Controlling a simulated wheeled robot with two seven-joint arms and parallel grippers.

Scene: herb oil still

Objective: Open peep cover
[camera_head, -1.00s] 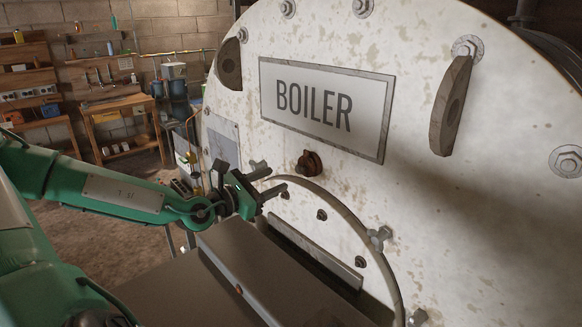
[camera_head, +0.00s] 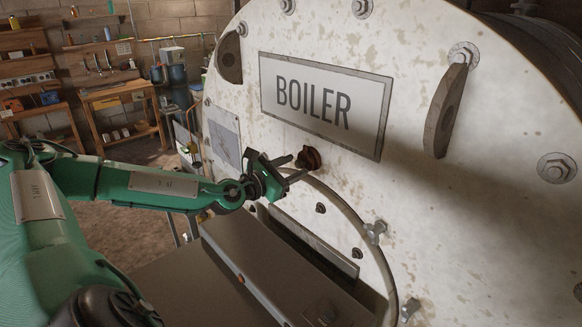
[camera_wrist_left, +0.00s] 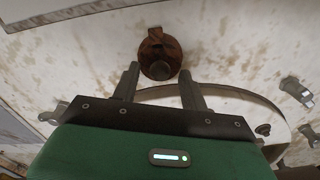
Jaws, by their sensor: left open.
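The peep cover appears to be the small rusty brown round piece (camera_head: 310,158) on the white boiler face, below the BOILER sign. It also shows in the left wrist view (camera_wrist_left: 159,52), with a round knob at its lower end. My left gripper (camera_head: 298,167) is open and empty, close in front of the cover. In the left wrist view its two fingers (camera_wrist_left: 159,72) point at the cover, one on each side of the knob's lower part. I cannot tell whether they touch it. My right gripper is not in view.
The BOILER sign (camera_head: 325,105) is above the cover. Below is a round door rim (camera_head: 352,221) with wing bolts (camera_head: 375,231) and a dark sloping metal surface (camera_head: 185,275). A workbench (camera_head: 120,95) stands far back left.

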